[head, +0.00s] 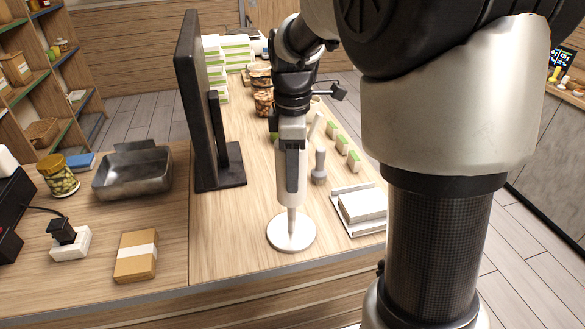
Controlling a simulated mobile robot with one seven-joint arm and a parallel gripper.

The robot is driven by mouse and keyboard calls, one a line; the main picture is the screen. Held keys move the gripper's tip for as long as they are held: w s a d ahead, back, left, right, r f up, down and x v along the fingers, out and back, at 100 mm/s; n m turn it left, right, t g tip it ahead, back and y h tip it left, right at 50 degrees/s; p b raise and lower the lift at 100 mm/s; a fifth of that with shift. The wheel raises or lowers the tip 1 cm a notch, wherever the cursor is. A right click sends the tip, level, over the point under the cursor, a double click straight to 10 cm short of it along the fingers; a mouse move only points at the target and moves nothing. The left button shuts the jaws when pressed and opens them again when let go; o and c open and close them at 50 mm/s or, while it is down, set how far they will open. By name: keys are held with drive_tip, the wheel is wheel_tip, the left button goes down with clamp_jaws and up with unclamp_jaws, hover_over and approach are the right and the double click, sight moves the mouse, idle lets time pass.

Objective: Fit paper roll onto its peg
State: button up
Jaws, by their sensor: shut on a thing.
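The paper roll (282,184) is a white upright cylinder near the middle of the head view. My gripper (293,188) comes down from above and is shut on it, with one dark finger lying along its near side. The peg (291,219) is a slim pale post on a round white base (279,240), which rests on the counter. The roll's lower end is above the base, with a length of bare peg showing between. The peg's upper end is hidden by the roll, and I cannot tell for certain whether the roll is around it or in front of it.
A black monitor (196,110) stands left of my gripper. A grey pestle-like object (319,168) and a white tray with a stack (362,205) are close on the right. A brown box (136,256), metal pan (133,175) and jar (57,175) stand left. Front counter is clear.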

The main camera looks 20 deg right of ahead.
drive_tip(key=shift+f+b, duration=1.05)
drive_tip(key=shift+f, duration=1.45)
idle(5.5)
